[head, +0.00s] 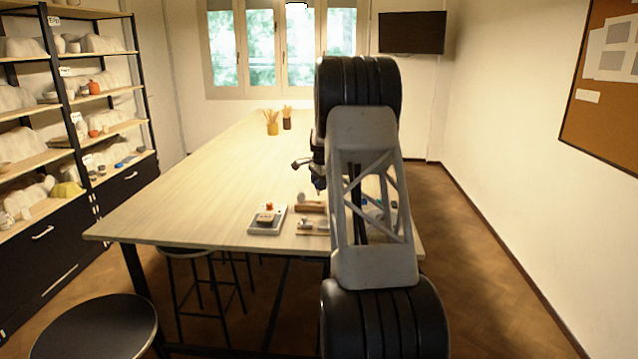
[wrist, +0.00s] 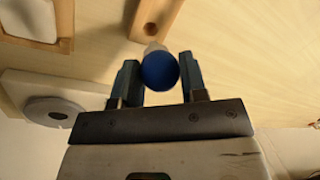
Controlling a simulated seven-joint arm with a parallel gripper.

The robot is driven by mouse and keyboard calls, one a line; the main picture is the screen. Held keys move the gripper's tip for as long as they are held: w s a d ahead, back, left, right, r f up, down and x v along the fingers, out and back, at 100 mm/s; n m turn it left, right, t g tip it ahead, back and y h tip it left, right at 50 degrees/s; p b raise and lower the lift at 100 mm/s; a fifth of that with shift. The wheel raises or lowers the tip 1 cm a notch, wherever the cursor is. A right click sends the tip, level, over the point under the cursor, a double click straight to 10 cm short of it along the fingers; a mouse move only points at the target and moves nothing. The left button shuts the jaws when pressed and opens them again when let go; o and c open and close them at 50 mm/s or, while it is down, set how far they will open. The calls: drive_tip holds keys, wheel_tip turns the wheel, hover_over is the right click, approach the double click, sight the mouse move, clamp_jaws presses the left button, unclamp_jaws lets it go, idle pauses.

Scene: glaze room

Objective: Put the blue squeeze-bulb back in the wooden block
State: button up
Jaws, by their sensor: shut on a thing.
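The blue squeeze-bulb (wrist: 159,71) is between my gripper's two fingers (wrist: 158,82) in the wrist view, with a pale part showing just beyond it. My gripper is shut on it. A wooden block (wrist: 154,20) with a round dark hole lies beyond the bulb at the top of the wrist view. The bulb appears apart from the hole. In the head view my own arm hides much of this area, and a wooden piece (head: 310,207) shows on the table left of the arm.
A white device with a round disc (wrist: 52,111) is at the left in the wrist view. A wooden-edged tray (wrist: 36,22) is at its top left. In the head view, a scale-like device (head: 267,220) sits near the table's front edge. The table's far middle (head: 235,165) is clear.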

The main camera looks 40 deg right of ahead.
sight(319, 194)
drive_tip(key=shift+f, duration=1.15)
drive_tip(key=shift+f, duration=0.25)
drive_tip(key=shift+f, duration=0.95)
drive_tip(key=shift+f, duration=0.2)
drive_tip(key=o, duration=0.7)
drive_tip(key=shift+r, duration=0.1)
drive_tip(key=shift+r, duration=2.9)
